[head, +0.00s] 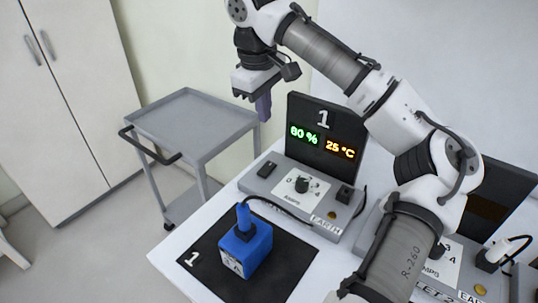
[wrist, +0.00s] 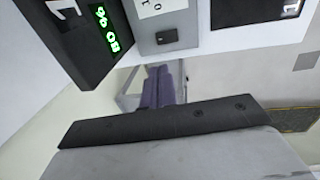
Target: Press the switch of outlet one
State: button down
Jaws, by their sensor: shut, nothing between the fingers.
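The switch also shows in the wrist view (wrist: 167,37), on the grey housing beyond the fingers. My gripper (head: 264,107) has purple fingers that are shut together and empty. It hangs in the air above and behind the switch, left of the display panel, apart from both. The closed fingers also show in the wrist view (wrist: 165,88).
A dial (head: 302,185) and a black socket (head: 345,194) are right of the switch. A blue block (head: 246,250) with a cabled blue plug stands on a black mat (head: 203,261). A second outlet unit is at right, partly behind my arm. A grey cart (head: 190,110) stands left.

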aim_at(270, 164)
jog(key=f, duration=0.4)
jog(key=w+f, duration=0.1)
jog(key=f, duration=0.4)
jog(key=d+f, duration=0.1)
jog(key=f, duration=0.4)
jog(key=shift+w+d, duration=0.1)
jog(key=shift+w, duration=0.15)
